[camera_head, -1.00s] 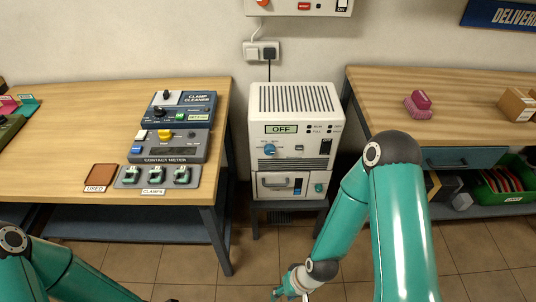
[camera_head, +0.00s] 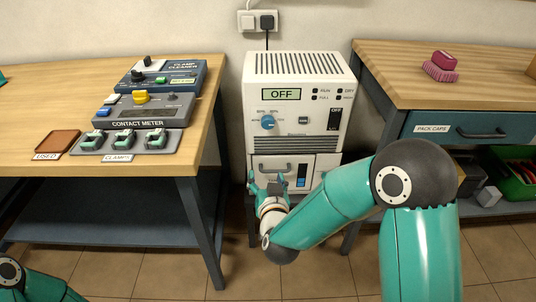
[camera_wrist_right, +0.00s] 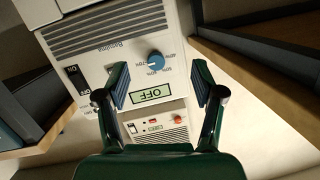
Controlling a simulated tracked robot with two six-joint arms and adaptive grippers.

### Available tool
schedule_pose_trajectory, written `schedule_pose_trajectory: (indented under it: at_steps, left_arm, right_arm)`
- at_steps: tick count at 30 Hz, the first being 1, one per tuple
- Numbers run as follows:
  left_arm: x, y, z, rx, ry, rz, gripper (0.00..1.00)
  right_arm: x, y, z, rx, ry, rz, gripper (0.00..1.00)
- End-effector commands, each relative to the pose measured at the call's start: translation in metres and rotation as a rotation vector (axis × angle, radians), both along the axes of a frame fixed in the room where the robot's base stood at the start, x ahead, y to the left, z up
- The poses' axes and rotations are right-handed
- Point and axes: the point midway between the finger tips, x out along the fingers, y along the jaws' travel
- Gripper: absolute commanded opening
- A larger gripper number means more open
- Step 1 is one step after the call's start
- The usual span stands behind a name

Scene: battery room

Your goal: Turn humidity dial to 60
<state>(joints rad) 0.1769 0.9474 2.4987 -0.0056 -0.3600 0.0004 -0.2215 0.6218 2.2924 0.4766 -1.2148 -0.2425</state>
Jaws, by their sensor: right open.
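The humidity dial (camera_head: 268,122) is a round blue knob on the front of a white dehumidifier (camera_head: 300,66). Small percent labels sit around it, and its exact setting is too small to read. The display (camera_head: 281,94) above it reads OFF. My right gripper (camera_head: 267,180) is in front of the cabinet, below the dial, open and empty. In the right wrist view the machine appears upside down; the dial (camera_wrist_right: 155,60) shows between the two open fingers (camera_wrist_right: 160,80), beyond their tips and apparently apart from them. My left gripper is out of view.
A dark power switch (camera_head: 333,113) sits right of the dial. A drawer handle (camera_head: 273,168) lies below. The left table (camera_head: 60,110) carries a contact meter (camera_head: 145,111) and a clamp cleaner; the right bench (camera_head: 400,85) stands close by.

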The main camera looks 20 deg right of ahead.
Motion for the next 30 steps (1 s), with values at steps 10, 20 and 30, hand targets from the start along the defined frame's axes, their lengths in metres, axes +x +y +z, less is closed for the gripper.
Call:
schedule_pose_trajectory:
  at_steps: [10,20,30]
  left_arm:
    - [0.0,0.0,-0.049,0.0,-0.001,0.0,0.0]
    - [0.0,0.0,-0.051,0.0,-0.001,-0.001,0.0]
    - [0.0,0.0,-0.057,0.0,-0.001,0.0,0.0]
  right_arm:
    - [0.008,-0.009,0.034,-0.036,-0.221,-0.117,0.68]
    - [0.053,-0.023,0.034,-0.035,-0.221,-0.121,0.68]
    - [0.123,-0.043,0.033,-0.035,-0.22,-0.118,0.68]
